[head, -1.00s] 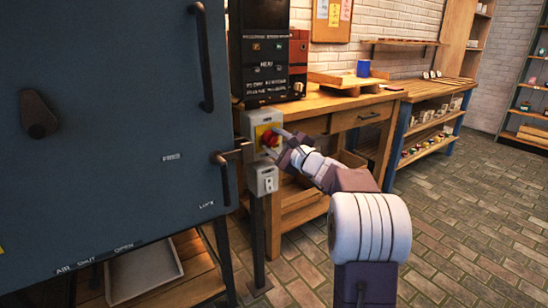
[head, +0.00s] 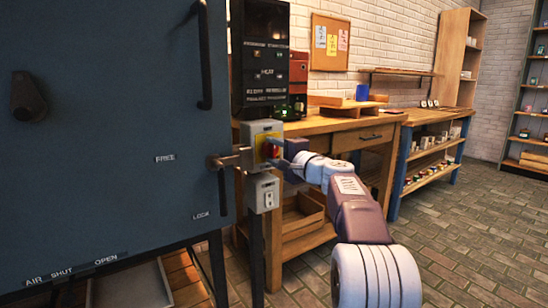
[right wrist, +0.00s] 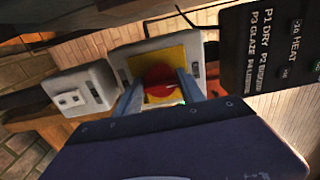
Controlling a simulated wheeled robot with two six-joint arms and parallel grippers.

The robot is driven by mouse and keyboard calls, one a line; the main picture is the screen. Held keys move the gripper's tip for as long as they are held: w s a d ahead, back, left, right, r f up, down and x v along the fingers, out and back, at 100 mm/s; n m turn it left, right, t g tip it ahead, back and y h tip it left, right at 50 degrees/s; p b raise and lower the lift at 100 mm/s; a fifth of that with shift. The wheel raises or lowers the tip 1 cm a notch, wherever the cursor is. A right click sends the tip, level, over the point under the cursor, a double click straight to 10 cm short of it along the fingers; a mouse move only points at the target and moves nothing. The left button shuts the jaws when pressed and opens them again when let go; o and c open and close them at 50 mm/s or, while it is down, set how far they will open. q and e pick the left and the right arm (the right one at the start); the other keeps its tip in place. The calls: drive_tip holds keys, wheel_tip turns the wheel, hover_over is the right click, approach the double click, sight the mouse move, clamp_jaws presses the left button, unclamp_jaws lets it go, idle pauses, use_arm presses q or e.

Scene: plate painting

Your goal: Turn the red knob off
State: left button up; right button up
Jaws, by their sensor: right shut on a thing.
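The red knob (head: 273,147) sits on the yellow plate of a grey switch box (head: 249,134), beside the right edge of the big blue cabinet. In the right wrist view the knob (right wrist: 158,80) shows round and red on its yellow plate (right wrist: 165,56). My right gripper (head: 278,152) reaches in from the right and is shut on the knob. Its two fingers stand on either side of the knob in the right wrist view (right wrist: 160,92), and the gripper body covers the lower part. My left gripper is not in view.
A blue cabinet (head: 120,130) with dark handles fills the left. A small grey box (head: 262,191) is below the switch box. A black control panel (head: 262,50) stands on the wooden bench (head: 330,123) behind. Open brick floor (head: 470,200) lies to the right.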

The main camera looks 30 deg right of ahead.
idle(0.3)
drive_tip(key=o, duration=1.3)
drive_tip(key=s, duration=0.9)
drive_tip(key=shift+d, duration=0.3)
drive_tip(key=shift+f, duration=0.1)
